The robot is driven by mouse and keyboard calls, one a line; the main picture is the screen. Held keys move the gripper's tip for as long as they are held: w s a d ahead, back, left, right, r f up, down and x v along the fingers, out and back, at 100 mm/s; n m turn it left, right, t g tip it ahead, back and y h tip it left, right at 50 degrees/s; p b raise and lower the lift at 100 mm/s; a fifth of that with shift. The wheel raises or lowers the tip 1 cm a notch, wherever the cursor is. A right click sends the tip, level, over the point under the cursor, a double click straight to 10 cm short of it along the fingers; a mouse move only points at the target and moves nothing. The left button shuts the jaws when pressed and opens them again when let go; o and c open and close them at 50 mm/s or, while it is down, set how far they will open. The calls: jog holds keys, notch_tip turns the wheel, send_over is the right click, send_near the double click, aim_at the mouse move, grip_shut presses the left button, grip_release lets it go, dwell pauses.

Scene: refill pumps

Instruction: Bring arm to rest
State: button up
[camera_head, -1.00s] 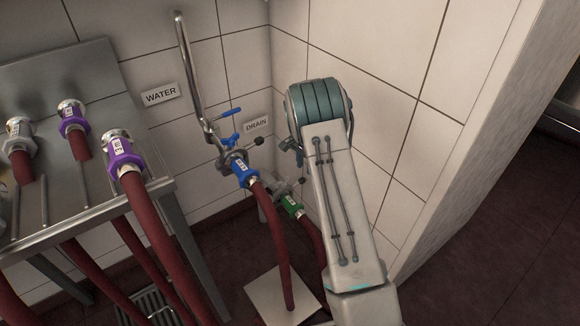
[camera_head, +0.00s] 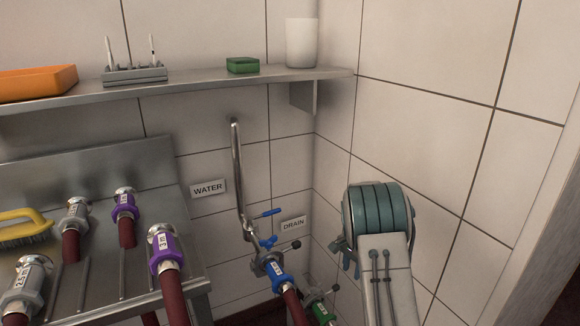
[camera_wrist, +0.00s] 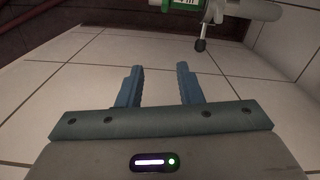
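My arm rises at the right of the head view, its teal rounded joint in front of the tiled corner. In the head view the gripper is mostly hidden behind the arm.
A blue-collared hose coupling (camera_head: 274,272) is on the water pipe, and a green one (camera_head: 321,311) is near the DRAIN sign (camera_head: 293,224). The green one also shows in the wrist view (camera_wrist: 184,4), beyond the fingers. A wall shelf (camera_head: 200,83) holds an orange tray (camera_head: 38,83) and a white container (camera_head: 301,43). A steel rack (camera_head: 110,283) holds several hoses.

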jog(key=s+a+r+n+p, duration=0.25)
jog(key=s+r, duration=0.25)
jog(key=r, duration=0.4)
jog(key=s+a+r+n+t+p, duration=0.1)
jog(key=s+r+p, duration=0.3)
jog(key=r, duration=0.5)
jog(key=s+a+r+n+p, duration=0.1)
jog(key=s+a+r+p, duration=0.15)
jog(key=s+r, duration=0.45)
jog(key=s+a+r+n+t+p, duration=0.1)
jog(key=s+a+r+n+p, duration=0.2)
jog(key=s+r, duration=1.2)
jog(key=s+n+p, duration=0.3)
jog(key=s+p, duration=0.1)
jog(key=p, duration=0.2)
jog(key=shift+a+n+t+p, duration=0.25)
jog(key=shift+n+t+p, duration=0.05)
jog(key=shift+n+p, duration=0.1)
jog(key=shift+o, duration=0.4)
jog(key=shift+a, duration=0.1)
